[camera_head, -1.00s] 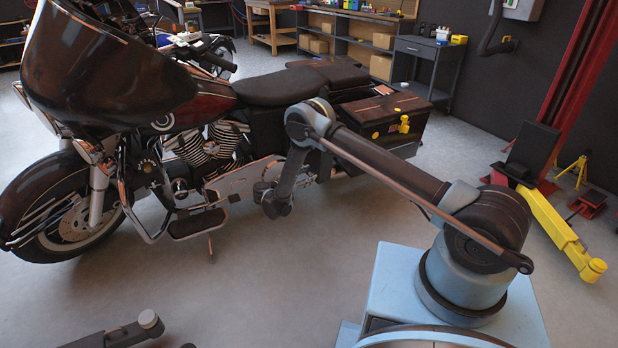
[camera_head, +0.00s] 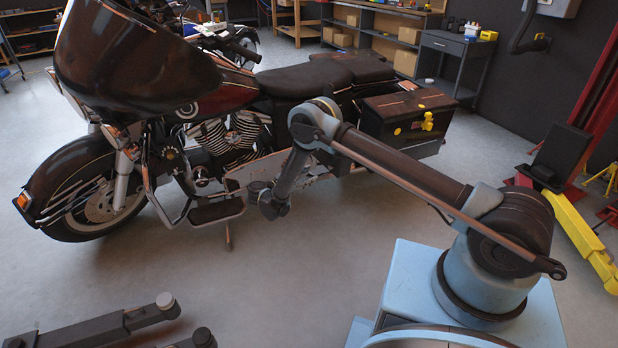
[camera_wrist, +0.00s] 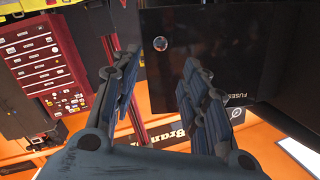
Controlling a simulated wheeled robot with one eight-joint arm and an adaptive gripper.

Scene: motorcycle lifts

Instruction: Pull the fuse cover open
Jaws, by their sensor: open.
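The fuse cover (camera_wrist: 205,35) is a dark flat panel at the upper middle and right of the wrist view. It has a small round silver fitting (camera_wrist: 160,43) and the label FUSES (camera_wrist: 236,98) near its lower right edge. My gripper (camera_wrist: 158,85) is open, with dark blue padded fingers apart and nothing visible between them. The fingers overlap the lower part of the panel in the picture, and the silver fitting shows in the gap above them. I cannot tell whether they touch it. The fuse cover cannot be made out in the head view.
A dark red motorcycle (camera_head: 290,82) stands beyond my arm in the head view. A yellow-and-black lift arm (camera_head: 565,225) is at right, and dark lift arms (camera_head: 95,325) lie at lower left. Red drawers (camera_wrist: 50,70) show in the wrist view. Open floor (camera_head: 320,225) lies between.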

